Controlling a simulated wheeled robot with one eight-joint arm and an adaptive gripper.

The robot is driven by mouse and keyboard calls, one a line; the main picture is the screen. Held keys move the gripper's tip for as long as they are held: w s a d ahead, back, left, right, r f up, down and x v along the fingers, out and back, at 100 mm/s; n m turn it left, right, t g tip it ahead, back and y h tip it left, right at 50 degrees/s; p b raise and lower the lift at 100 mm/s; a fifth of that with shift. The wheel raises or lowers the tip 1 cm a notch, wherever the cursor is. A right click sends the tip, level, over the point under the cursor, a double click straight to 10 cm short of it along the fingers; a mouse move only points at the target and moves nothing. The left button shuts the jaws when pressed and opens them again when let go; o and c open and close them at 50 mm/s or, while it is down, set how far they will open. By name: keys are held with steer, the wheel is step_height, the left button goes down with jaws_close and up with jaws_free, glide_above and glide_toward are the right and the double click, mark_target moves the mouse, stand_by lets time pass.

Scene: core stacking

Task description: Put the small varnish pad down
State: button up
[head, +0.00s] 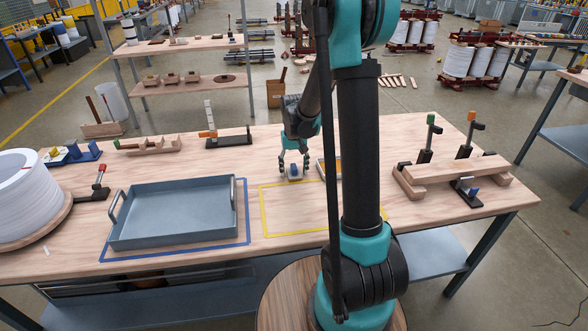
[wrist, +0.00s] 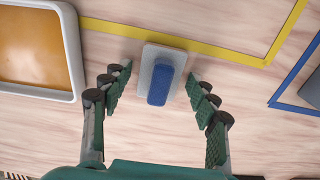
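The small varnish pad (wrist: 149,65) is a pale flat block with a blue handle (wrist: 160,83) on top. In the wrist view it lies between my fingertips, with bare table visible on both sides of it. My gripper (wrist: 159,76) is open, its two fingers apart from the pad. In the head view my gripper (head: 294,163) points down at the pad (head: 294,178), which is beside the far edge of the yellow tape outline (head: 265,212). In the wrist view the pad's edge meets the yellow tape (wrist: 220,51).
A tray of amber varnish (wrist: 72,40) is close beside my gripper, partly hidden by my arm in the head view. A grey-blue metal tray (head: 175,235) sits inside blue tape on the left. A wooden beam on blocks (head: 455,170) stands right. The yellow outline's visible inside is clear.

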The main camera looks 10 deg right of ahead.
mark_target(294, 167)
steer(key=shift+r, duration=0.1)
step_height(294, 167, up, 12)
steer(key=s+d+f+t, duration=0.1)
steer(key=s+f, duration=0.2)
steer(key=s, duration=0.4)
steer(key=s+d+f+t, duration=0.1)
steer(key=s+f, duration=0.1)
steer(key=s, duration=0.6)
steer(key=s+d+f+t, duration=0.2)
steer(key=s+f, duration=0.1)
steer(key=s, duration=0.5)
steer(key=shift+f, duration=0.3)
